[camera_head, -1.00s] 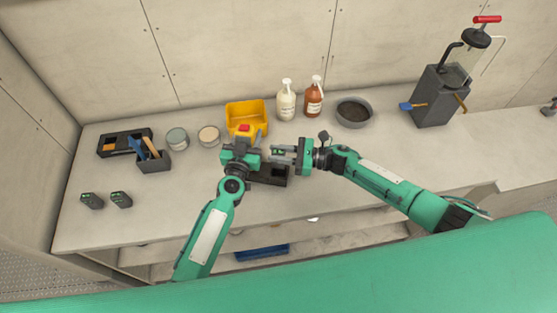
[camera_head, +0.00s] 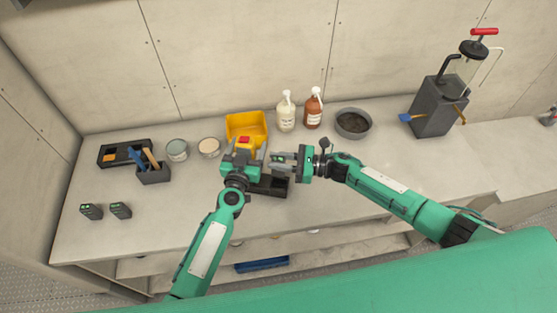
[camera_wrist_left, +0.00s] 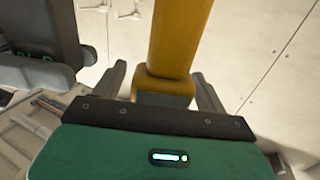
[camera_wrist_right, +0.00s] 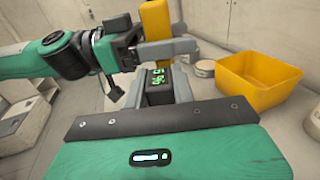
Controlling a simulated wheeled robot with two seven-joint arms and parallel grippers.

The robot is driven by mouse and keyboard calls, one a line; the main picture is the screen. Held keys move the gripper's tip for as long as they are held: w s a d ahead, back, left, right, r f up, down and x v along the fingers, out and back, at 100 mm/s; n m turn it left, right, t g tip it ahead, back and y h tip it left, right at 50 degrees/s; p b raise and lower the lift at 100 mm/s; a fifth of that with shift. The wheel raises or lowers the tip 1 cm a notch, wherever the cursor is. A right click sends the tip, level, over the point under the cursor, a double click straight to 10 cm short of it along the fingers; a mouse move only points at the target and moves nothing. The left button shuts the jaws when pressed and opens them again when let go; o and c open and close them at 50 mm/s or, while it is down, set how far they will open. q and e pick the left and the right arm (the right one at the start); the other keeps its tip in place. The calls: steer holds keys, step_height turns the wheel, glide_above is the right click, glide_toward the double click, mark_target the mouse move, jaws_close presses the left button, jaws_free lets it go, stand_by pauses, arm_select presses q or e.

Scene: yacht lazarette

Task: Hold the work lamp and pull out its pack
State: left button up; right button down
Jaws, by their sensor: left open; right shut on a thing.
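The work lamp shows as a yellow piece with a red top (camera_head: 244,141) at my left gripper (camera_head: 247,151) in the head view. In the left wrist view, the yellow lamp part (camera_wrist_left: 172,40) stands between the open left fingers. My right gripper (camera_head: 278,159) is shut on the dark pack with green digits (camera_wrist_right: 157,84), which stands between its fingers in the right wrist view. The yellow lamp part (camera_wrist_right: 155,30) shows just beyond the pack. Whether the pack is still joined to the lamp is hidden.
A black holder with a slot (camera_head: 270,186) lies below the grippers. A yellow bin (camera_head: 246,121), two bottles, two tins and a grey bowl (camera_head: 353,123) stand behind. Two small packs (camera_head: 91,211) lie at left. The bench right of centre is largely clear.

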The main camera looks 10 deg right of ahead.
arm_select(q)
steer(key=v, duration=1.2)
steer(key=shift+w, duration=0.1)
steer(key=o, duration=0.4)
arm_select(e)
steer(key=shift+r+p, duration=0.85)
steer(key=shift+r, duration=0.05)
arm_select(q)
steer(key=shift+s+a+r, duration=0.35)
steer(key=shift+s+a, duration=0.05)
steer(key=shift+s, duration=0.7)
steer(key=shift+s+a+r, duration=0.3)
steer(key=shift+s+a, duration=0.15)
steer(key=shift+s, duration=0.65)
steer(key=shift+s+a+r, duration=0.35)
steer(key=shift+s+a, duration=0.05)
steer(key=shift+s, duration=0.7)
arm_select(e)
steer(key=shift+r, duration=0.15)
